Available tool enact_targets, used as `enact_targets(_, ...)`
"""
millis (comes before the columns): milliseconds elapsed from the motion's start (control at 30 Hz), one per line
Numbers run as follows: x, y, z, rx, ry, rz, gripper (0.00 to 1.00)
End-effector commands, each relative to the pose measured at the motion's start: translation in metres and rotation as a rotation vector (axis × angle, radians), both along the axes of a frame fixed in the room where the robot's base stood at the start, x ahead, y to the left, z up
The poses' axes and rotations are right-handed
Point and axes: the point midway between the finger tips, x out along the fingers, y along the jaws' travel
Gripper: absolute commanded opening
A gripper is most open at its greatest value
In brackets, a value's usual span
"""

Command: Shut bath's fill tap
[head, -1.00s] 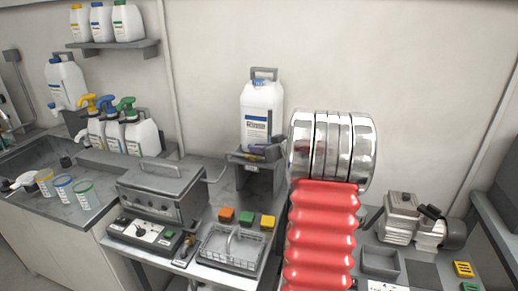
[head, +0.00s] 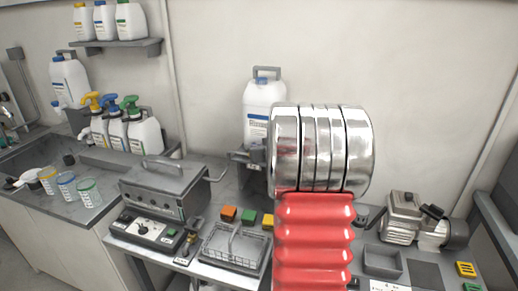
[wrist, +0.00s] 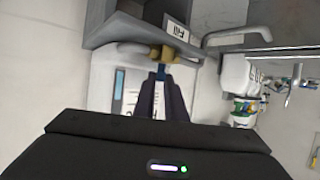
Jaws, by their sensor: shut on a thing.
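The fill tap (wrist: 168,54) shows in the wrist view as a brass body with a blue lever (wrist: 160,73), beside a grey stand (wrist: 125,27) with a "Fill" label (wrist: 178,31). My gripper (wrist: 160,82) has its dark fingers together on the blue lever. How far the lever is turned I cannot tell. A bent grey spout (wrist: 235,33) runs to the right there. In the head view, the grey lidded bath (head: 160,187) stands left of the stand. My arm hides most of the tap in that view.
A white rinse canister (head: 262,108) stands on the grey stand, close behind my gripper. A wire basket (head: 235,250) and coloured blocks (head: 228,213) lie in front. A compressor (head: 405,215) and a grey tray (head: 382,262) are at the right.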

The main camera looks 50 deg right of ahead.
Motion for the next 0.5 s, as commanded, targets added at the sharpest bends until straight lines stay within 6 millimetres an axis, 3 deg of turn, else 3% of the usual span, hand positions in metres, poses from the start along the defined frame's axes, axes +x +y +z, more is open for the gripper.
enact_targets(500, 0.0017, 0.0032, 0.0006, -0.001, 0.0, -0.094, 0.0)
